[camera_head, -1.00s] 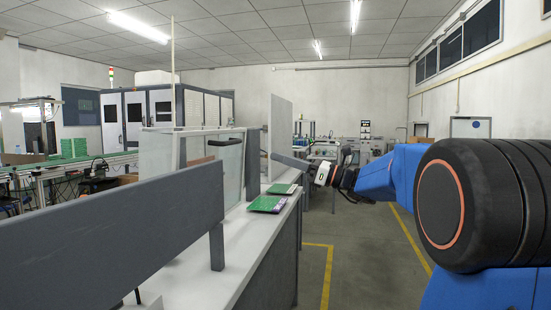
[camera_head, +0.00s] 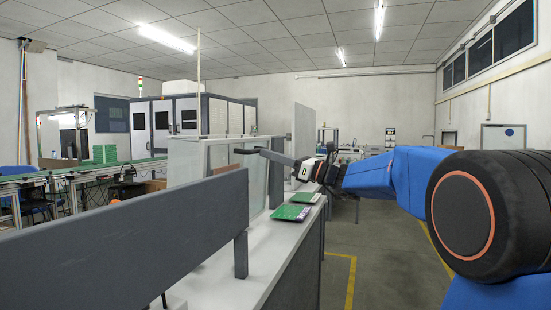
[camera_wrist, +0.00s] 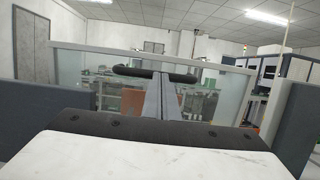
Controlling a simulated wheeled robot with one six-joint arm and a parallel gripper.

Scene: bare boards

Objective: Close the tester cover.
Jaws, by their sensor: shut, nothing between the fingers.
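The tester has a clear glass cover (camera_head: 222,157) with a pale frame and a dark bar handle (camera_head: 246,151) near its top. It stands upright on the bench in the head view. In the wrist view the glass cover (camera_wrist: 215,95) spans the picture, with the black handle (camera_wrist: 130,71) across it. My gripper (camera_head: 264,153) is shut and empty, its fingertips at the handle. In the wrist view my gripper's fingers (camera_wrist: 161,78) reach up to the handle's middle. I cannot tell whether they touch it.
A grey partition (camera_head: 120,235) runs along the near side of the white bench (camera_head: 215,275). Green boards (camera_head: 292,212) lie on the bench edge. A pale upright panel (camera_head: 304,135) stands behind my gripper. The floor aisle (camera_head: 390,260) to the right is clear.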

